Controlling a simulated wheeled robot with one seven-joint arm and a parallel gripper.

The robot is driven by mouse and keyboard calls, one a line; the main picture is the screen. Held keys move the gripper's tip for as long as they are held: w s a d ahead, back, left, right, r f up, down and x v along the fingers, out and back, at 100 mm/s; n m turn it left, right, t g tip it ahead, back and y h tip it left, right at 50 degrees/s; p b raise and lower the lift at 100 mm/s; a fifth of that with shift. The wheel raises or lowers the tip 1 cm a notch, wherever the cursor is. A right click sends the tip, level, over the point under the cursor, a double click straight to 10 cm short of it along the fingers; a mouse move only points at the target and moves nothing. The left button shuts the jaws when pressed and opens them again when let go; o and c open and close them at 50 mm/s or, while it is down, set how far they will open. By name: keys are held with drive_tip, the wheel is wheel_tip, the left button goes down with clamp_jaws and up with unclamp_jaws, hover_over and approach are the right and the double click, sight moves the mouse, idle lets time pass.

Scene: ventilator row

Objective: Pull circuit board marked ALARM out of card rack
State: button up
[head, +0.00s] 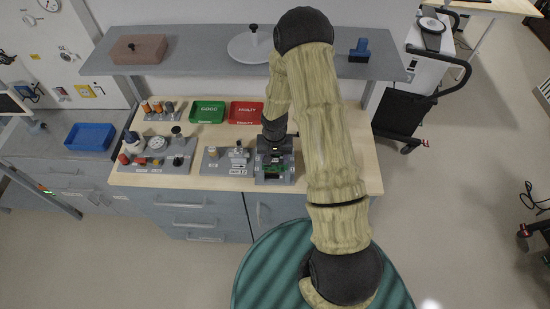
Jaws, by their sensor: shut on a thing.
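The card rack (275,181) is a small grey unit at the front edge of the wooden bench, below my arm. A green circuit board (276,168) shows in it; its marking is too small to read. My gripper (274,154) is directly over the rack, pointing down, and is shut on a board there. The fingertips and the gripped edge are mostly hidden by the gripper body. I cannot tell how far the board sits in its slot.
A grey fixture (228,161) stands close left of the rack, with another panel of knobs (157,153) further left. A green tray (207,112) and a red tray (246,113) lie behind. A grey shelf (200,45) overhangs the bench's back. Bench right of my arm looks clear.

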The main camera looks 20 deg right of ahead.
drive_tip(key=shift+r+p, duration=1.65)
drive_tip(key=shift+r, duration=1)
